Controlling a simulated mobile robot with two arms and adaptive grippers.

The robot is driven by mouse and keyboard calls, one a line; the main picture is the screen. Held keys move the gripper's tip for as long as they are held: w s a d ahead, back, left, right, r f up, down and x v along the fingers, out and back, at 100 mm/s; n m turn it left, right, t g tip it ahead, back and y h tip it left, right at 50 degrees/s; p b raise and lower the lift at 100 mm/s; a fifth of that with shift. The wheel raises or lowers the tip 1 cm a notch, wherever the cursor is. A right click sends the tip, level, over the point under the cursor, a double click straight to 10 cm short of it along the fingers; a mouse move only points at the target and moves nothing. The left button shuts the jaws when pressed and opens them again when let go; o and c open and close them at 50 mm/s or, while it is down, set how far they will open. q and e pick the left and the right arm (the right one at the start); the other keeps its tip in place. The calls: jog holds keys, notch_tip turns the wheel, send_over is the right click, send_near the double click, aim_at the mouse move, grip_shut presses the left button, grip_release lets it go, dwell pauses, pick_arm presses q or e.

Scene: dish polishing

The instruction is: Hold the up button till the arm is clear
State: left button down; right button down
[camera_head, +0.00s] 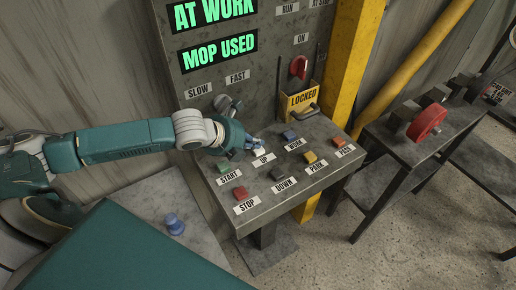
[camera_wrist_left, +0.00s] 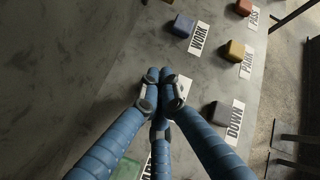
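My left gripper (camera_head: 250,145) reaches over the back left of the grey button panel (camera_head: 238,214). Its blue fingers are drawn together at the tips, also in the left wrist view (camera_wrist_left: 160,88), and hold nothing that I can see. The tips are at the white up button (camera_head: 259,152), behind its UP label (camera_head: 264,160). In the left wrist view the fingers hide the button and most of its label. I cannot tell whether the button is pressed down. My right gripper is in neither view.
Close by are the green start button (camera_head: 224,167), blue work button (camera_head: 290,135) and black down button (camera_head: 277,173). A red stop button (camera_head: 240,193) is at the front. The screen reads AT WORK and MOP USED (camera_head: 218,50). A red wheel (camera_head: 427,121) stands on a bench at right.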

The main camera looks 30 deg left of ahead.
aim_at(256, 150)
pick_arm(q)
jog(key=shift+f, duration=0.5)
dwell(1.4)
dwell(1.1)
dwell(1.5)
jog(key=shift+r+p, duration=0.6)
jog(key=shift+p, duration=0.05)
jog(key=shift+r+p, duration=0.4)
jog(key=shift+p, duration=0.05)
notch_tip(256, 150, up, 5)
jog(key=p, duration=0.5)
jog(key=shift+p, duration=0.4)
